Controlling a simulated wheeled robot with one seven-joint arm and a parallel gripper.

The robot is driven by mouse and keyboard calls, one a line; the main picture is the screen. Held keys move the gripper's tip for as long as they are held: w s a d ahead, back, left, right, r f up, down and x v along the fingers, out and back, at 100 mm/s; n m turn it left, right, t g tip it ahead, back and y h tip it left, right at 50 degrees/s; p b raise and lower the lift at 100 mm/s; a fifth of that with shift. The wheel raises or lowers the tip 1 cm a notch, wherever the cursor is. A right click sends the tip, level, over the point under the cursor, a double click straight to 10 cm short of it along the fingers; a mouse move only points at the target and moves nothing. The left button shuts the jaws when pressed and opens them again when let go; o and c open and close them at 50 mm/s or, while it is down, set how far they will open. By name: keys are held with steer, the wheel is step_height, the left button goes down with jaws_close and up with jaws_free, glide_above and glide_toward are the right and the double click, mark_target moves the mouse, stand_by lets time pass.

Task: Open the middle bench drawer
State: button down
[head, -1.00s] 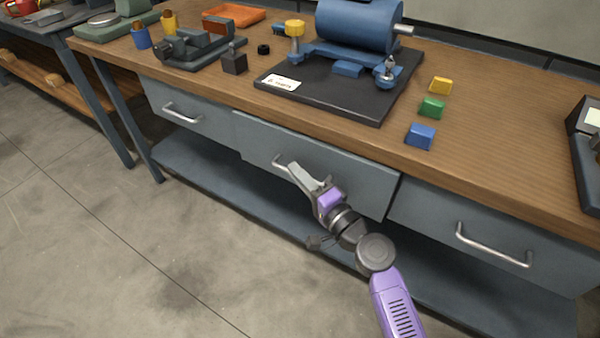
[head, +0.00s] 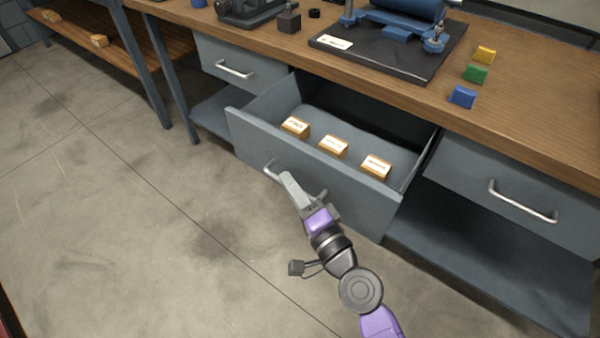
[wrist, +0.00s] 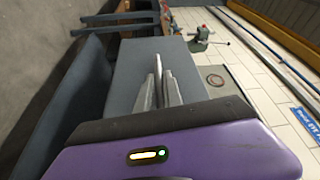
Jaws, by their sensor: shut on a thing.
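The middle bench drawer (head: 310,188) stands pulled well out from the bench in the head view. Its inside shows, with three small labelled wooden blocks (head: 333,147) in a row on its floor. My gripper (head: 279,176) is at the drawer's bar handle (head: 268,170), on the left part of the front, and is shut on it. My fingers cover most of the handle.
Closed drawers flank it, left (head: 240,68) and right (head: 515,190). Yellow (head: 484,55), green (head: 475,73) and blue (head: 462,97) blocks lie on the wooden bench top (head: 540,95). The floor (head: 130,220) before the bench is clear.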

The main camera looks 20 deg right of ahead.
steer(key=shift+s+a, duration=0.45)
steer(key=shift+a, duration=0.1)
steer(key=c, duration=1.5)
jaws_free()
steer(key=shift+b+v, duration=1.3)
steer(key=shift+v, duration=2.6)
steer(key=shift+f, duration=0.1)
